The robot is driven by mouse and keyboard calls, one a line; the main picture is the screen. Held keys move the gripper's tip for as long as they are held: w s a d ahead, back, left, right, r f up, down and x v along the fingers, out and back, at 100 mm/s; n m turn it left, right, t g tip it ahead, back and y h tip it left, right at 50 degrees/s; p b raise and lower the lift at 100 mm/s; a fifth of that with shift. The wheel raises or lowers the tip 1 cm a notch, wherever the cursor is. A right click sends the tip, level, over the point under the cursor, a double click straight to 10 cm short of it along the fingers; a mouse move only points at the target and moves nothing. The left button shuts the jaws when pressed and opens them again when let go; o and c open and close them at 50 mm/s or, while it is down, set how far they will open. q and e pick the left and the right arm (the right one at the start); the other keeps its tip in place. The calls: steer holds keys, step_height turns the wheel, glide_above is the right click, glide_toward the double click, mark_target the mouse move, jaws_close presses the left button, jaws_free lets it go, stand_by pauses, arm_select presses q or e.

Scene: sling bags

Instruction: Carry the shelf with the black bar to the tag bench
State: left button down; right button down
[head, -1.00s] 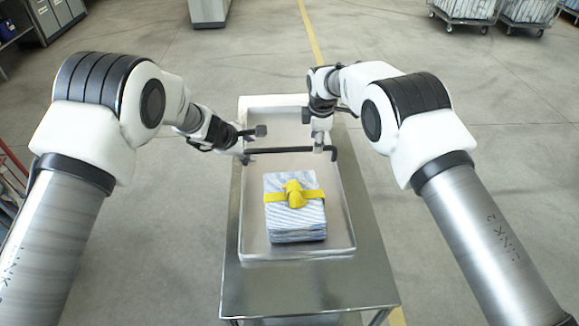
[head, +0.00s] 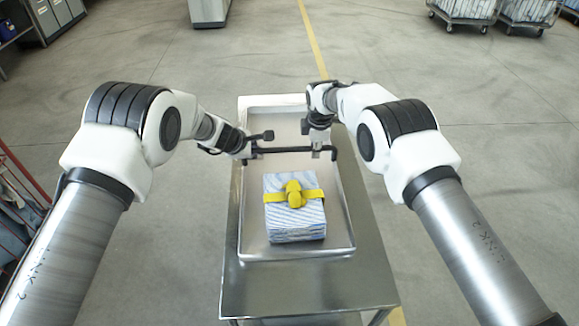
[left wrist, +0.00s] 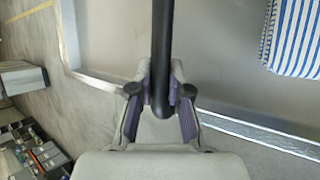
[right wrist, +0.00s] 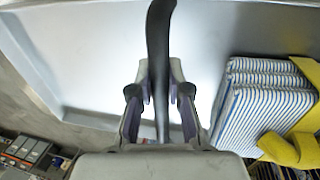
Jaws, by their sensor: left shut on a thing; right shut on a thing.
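The shelf looks like a pale metal tray (head: 345,225) with raised rims, lying on a steel bench top. Its black bar (head: 285,150) runs across the tray toward its far half. My left gripper (head: 248,152) is shut on the bar near its left end; in the left wrist view the bar (left wrist: 162,50) passes between the fingers. My right gripper (head: 317,147) is shut on the bar near its right end, and the right wrist view shows the bar (right wrist: 158,45) between its fingers. I cannot tell which surface is the tag bench.
A folded blue-striped stack (head: 294,225) with a yellow strap and knot (head: 294,194) lies in the tray's near half. The steel top (head: 310,290) extends toward me. A grey cabinet (head: 208,12) and wheeled carts (head: 465,10) stand far off; floor around is clear.

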arm_select(q)
steer(key=shift+r, duration=0.1)
arm_select(e)
steer(key=shift+r, duration=0.1)
